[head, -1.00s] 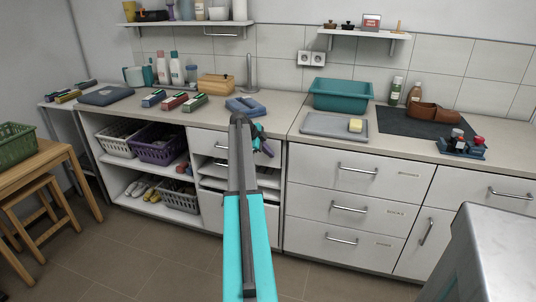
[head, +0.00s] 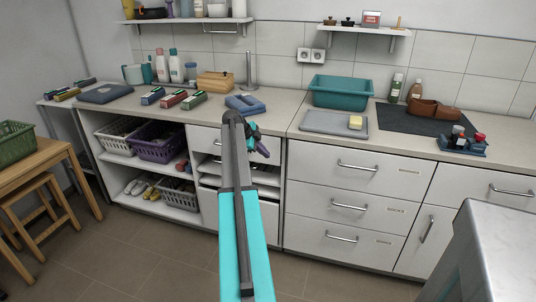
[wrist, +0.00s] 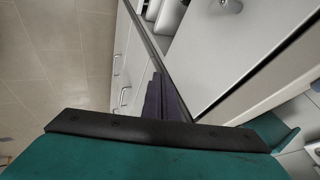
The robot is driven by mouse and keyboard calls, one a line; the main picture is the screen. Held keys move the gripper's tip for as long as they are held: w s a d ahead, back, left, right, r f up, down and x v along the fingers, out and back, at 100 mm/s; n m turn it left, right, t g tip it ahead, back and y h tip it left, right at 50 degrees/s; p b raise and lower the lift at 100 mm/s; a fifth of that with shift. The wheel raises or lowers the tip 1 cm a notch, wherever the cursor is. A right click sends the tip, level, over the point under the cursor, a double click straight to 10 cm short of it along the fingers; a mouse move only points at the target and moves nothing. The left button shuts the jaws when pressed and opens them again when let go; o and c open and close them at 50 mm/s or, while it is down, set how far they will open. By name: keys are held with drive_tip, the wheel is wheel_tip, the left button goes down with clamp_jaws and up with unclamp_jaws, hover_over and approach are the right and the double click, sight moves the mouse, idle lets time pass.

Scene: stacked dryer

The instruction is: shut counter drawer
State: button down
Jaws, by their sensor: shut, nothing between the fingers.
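The counter drawer stack stands in the middle of the head view, partly hidden by my arm. Its top drawer front (head: 203,139) shows beside my arm. Below it, a gap with pale contents shows above a lower white front (head: 209,208); how far any drawer stands out is hard to tell. My gripper (head: 264,151) is dark purple, shut and empty, in front of the stack's right side. In the wrist view its fingers (wrist: 164,102) lie close beside a broad grey panel (wrist: 225,45); contact cannot be told.
A closed bank of white drawers (head: 340,208) stands to the right, with bar handles sticking out. Open shelves with baskets (head: 157,142) are to the left. A grey block (head: 490,250) fills the lower right. The floor (head: 120,255) in front is clear.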

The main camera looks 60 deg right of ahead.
drive_tip(key=v, duration=0.8)
drive_tip(key=shift+a+r, duration=0.15)
drive_tip(key=shift+w, duration=0.2)
